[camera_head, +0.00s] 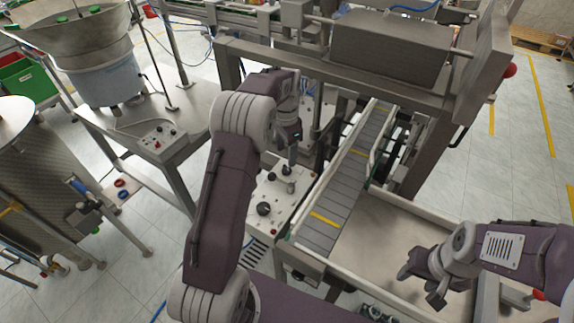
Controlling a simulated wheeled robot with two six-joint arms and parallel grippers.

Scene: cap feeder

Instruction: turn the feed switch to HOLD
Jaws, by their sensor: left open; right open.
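A pale control panel (254,223) stands left of the conveyor, just right of my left arm. It carries a dark round knob (264,209), a dark upright knob (287,170) near its far end and small buttons. Their labels are too small to read, so I cannot tell which control is the feed switch or where it points. My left gripper (291,154) points down over the far end of this panel, close above the upright knob; I cannot tell whether it touches it. It looks open and empty. My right gripper (420,286) is open and empty over the metal tray.
A second control box (159,140) with knobs and a red button sits on the table under the bowl feeder (82,40). A slatted conveyor (345,190) runs right of the panel. A metal frame (300,62) crosses behind my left gripper. The metal tray (375,245) is mostly clear.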

